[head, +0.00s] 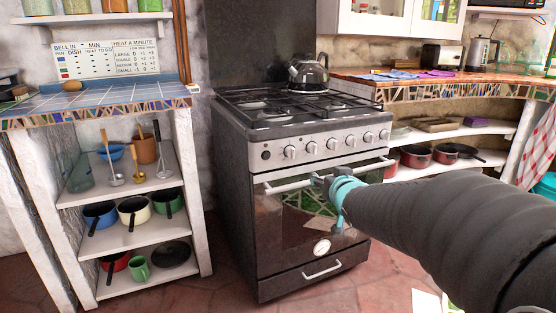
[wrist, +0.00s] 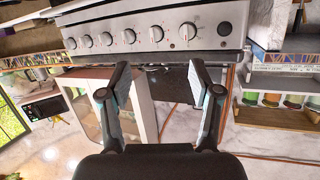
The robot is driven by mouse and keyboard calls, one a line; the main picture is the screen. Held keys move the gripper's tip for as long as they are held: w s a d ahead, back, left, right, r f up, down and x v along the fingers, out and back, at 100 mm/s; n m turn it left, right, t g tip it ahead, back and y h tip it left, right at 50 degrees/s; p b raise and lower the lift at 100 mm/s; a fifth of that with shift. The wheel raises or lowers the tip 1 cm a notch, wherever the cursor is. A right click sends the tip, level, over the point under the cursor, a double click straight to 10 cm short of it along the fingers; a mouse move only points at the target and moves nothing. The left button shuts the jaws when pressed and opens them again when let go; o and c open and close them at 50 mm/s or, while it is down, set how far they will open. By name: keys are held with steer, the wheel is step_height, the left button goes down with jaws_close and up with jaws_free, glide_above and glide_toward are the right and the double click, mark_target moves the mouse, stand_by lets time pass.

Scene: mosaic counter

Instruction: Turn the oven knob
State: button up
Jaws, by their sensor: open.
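The oven (head: 330,215) stands at the middle of the head view, its door closed. A row of several round silver knobs (head: 332,144) runs along its front panel, with a darker round dial (head: 265,154) at the left end. My gripper (head: 318,182) is in front of the door, overlapping the door handle (head: 290,185) and lower than the knobs; I cannot tell whether it touches the handle. In the wrist view, which looks upside down, the two fingers of my gripper (wrist: 158,68) are spread with nothing between them. The knobs (wrist: 156,33) lie beyond the fingertips.
A kettle (head: 308,74) sits on the hob. Shelves (head: 140,185) with pots and ladles stand left of the oven. A tiled counter (head: 470,86) with a toaster (head: 443,57) is at the right, with red pots (head: 415,156) below. Floor (head: 200,290) shows in front.

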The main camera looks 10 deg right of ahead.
mark_target(293, 154)
steer(key=w+a+y, duration=0.1)
steer(key=w, duration=0.6)
steer(key=w+a+f+n+t+y, duration=0.1)
steer(key=w+a+y, duration=0.1)
steer(key=w, duration=0.5)
steer(key=w+a+f+t+y, duration=0.1)
steer(key=w+a, duration=0.1)
steer(key=w, duration=0.5)
steer(key=shift+a+n, duration=0.15)
steer(key=shift+n, duration=0.15)
steer(key=c, duration=1.1)
